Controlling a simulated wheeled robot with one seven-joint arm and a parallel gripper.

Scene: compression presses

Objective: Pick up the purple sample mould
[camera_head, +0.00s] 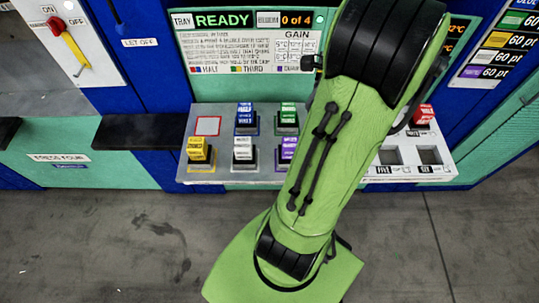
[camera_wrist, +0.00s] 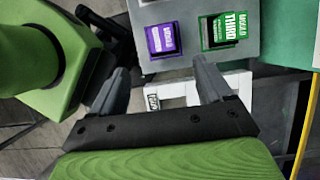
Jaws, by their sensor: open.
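The purple sample mould (camera_wrist: 164,40) sits on a grey shelf (camera_wrist: 143,18) in the wrist view, beyond my fingertips and roughly in line with the gap between them. In the head view the purple mould (camera_head: 287,149) is in the front row of the sample shelf (camera_head: 208,178), partly covered by my arm. My gripper (camera_wrist: 161,72) is open, with nothing between its fingers, and apart from the mould. My arm hides the gripper in the head view.
A green mould (camera_wrist: 224,30) stands right beside the purple one. Yellow (camera_head: 200,151), white (camera_head: 243,149) and blue (camera_head: 245,119) moulds share the shelf. A white slotted tray (camera_head: 440,168) is at the right. A panel reading READY (camera_head: 224,20) stands behind.

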